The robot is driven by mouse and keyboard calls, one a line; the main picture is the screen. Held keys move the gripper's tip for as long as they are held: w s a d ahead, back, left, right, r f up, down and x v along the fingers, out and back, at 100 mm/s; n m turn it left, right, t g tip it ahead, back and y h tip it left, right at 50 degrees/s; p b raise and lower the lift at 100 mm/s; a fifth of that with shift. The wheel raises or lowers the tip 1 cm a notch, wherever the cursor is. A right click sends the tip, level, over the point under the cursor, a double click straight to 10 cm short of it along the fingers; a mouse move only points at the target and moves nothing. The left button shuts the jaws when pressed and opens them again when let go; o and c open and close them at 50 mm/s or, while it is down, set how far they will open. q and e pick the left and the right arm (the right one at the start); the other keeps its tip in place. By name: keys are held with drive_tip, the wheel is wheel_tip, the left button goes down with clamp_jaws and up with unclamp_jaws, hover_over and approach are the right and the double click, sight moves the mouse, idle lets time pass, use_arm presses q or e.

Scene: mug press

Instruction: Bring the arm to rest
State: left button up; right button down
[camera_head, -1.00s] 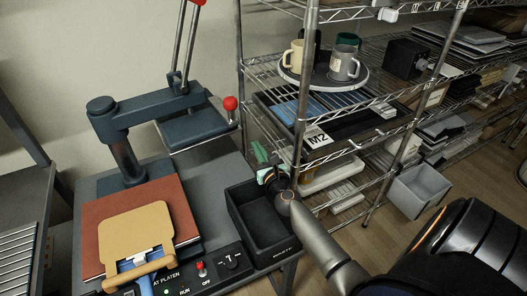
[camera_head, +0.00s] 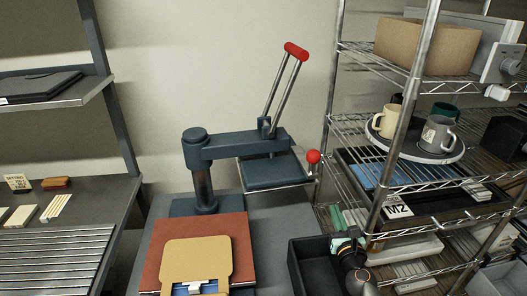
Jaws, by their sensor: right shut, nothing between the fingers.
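My right arm comes up from the bottom edge, and its gripper (camera_head: 345,240) is at the right rim of the black bin (camera_head: 302,262) beside the press. The gripper is shut and empty; its fingertips are small and partly hard to make out. The heat press (camera_head: 196,170) stands in the middle with its upper plate (camera_head: 272,171) swung out to the right and its red-gripped handle (camera_head: 296,51) raised. A tan board (camera_head: 196,260) lies on the red-brown pad (camera_head: 228,226). My left gripper is not in view.
A wire rack (camera_head: 413,80) stands close on the right, with several mugs on a round tray (camera_head: 461,152) and a bin marked M2 (camera_head: 397,208). On the left is a dark table (camera_head: 101,191) with small blocks. The space above the press is open.

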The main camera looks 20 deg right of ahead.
drive_tip(key=s+a+f+n+g+y, duration=0.1)
drive_tip(key=s+a+n+g+y, duration=0.2)
drive_tip(key=a+n, duration=0.5)
drive_tip(key=s+a+f+n+g+y, duration=0.1)
drive_tip(key=s+a+n+y, duration=0.2)
drive_tip(key=a+n+y, duration=0.5)
drive_tip(key=s+a+f+n+g+y, duration=0.1)
drive_tip(key=s+a+n, duration=0.2)
drive_tip(key=a+n, duration=0.5)
drive_tip(key=s+d+f+n+g+h, duration=0.2)
drive_tip(key=s+n+g+h, duration=0.15)
drive_tip(key=s+n, duration=0.6)
drive_tip(key=s+d+f+n+g+h, duration=0.25)
drive_tip(key=s+n+g, duration=0.25)
drive_tip(key=s+n, duration=0.4)
drive_tip(key=w+a+f+t+y, duration=0.2)
drive_tip(key=w+a+f+t, duration=0.1)
drive_tip(key=f, duration=0.7)
drive_tip(key=shift+w+a+f+m+t, duration=0.2)
drive_tip(key=shift+a+m+t, duration=0.3)
drive_tip(key=shift+t, duration=0.65)
